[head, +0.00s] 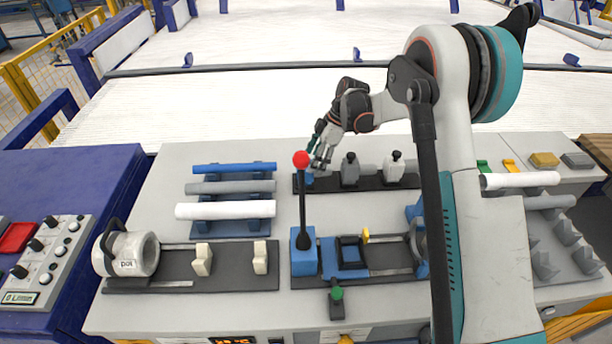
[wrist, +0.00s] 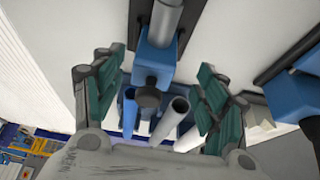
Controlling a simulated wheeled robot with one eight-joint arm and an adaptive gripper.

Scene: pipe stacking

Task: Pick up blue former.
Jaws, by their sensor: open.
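In the head view the blue former (head: 308,180) is at the left end of a dark base at the back of the bench, partly hidden behind the red ball-topped lever. A grey former (head: 350,172) and a white former (head: 396,168) stand to its right. My gripper (head: 320,160) is above and close to the blue former. In the wrist view my gripper (wrist: 160,72) is open, with teal finger pads on either side of the blue former (wrist: 155,65), a blue block with a dark knob. A grey cylinder runs from the block. I cannot tell whether the pads touch it.
The red-topped lever (head: 301,200) rises just in front of the blue former. A rack at left holds a blue pipe (head: 235,168), a grey pipe (head: 222,187) and a white pipe (head: 225,210). A white cylindrical part (head: 135,254) sits front left. Another white pipe (head: 518,180) lies at right.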

